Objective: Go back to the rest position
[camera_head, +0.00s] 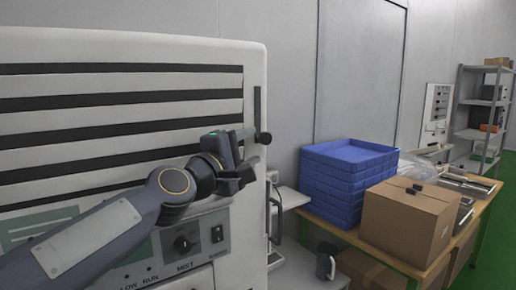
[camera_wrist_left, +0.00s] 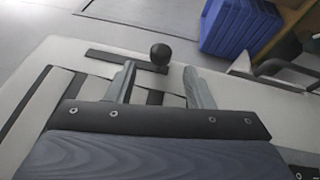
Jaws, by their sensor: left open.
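My left arm reaches in from the left in the head view, and its left gripper (camera_head: 242,174) is in front of the right edge of a white machine (camera_head: 140,49). In the left wrist view the two grey fingers of the left gripper (camera_wrist_left: 160,88) are apart, with nothing held between them. The knob (camera_wrist_left: 160,52) shows beyond the fingertips in the wrist view, and I see no contact. My right gripper is not in view.
The machine's control panel (camera_head: 205,233) is below the arm. To the right, a wooden table holds stacked blue trays (camera_head: 345,178) and a cardboard box (camera_head: 410,220). A dark mug (camera_head: 325,266) stands lower down. A shelf (camera_head: 482,100) is at the back right, over green floor.

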